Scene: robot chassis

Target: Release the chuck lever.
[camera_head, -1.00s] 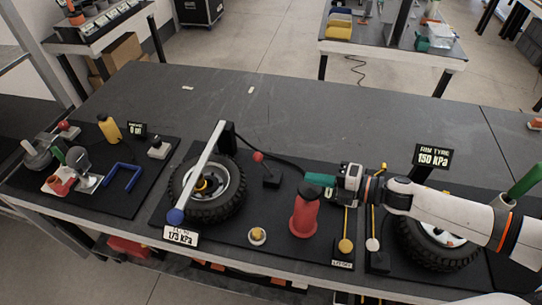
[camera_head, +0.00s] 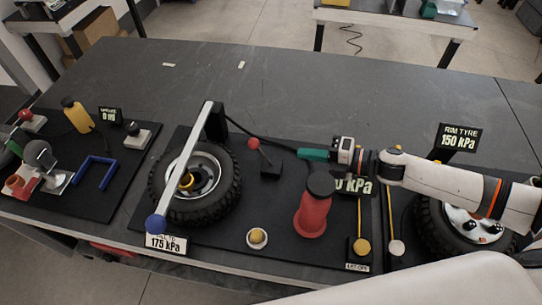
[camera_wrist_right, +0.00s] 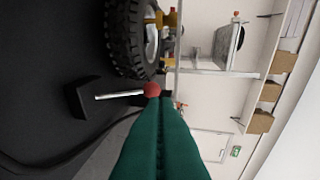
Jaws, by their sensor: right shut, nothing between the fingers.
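A short lever with a red knob (camera_head: 253,143), which I take for the chuck lever, stands tilted on a black base block (camera_head: 271,168) right of the left tyre. In the right wrist view its red knob (camera_wrist_right: 152,89) shows just past the fingertips, with its pale rod (camera_wrist_right: 118,95) running left to the base. My right gripper (camera_head: 301,154) has green fingers, shut and empty, pointing left at the lever. In the head view a gap separates fingertips and knob; in the wrist view I cannot tell the exact distance. My left gripper is not in view.
A tyre (camera_head: 225,193) sits left of the lever under a long pale bar with a blue ball (camera_head: 155,224). A red cylinder with a black top (camera_head: 313,210) stands below my right gripper. A black hose (camera_head: 240,126) runs behind.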

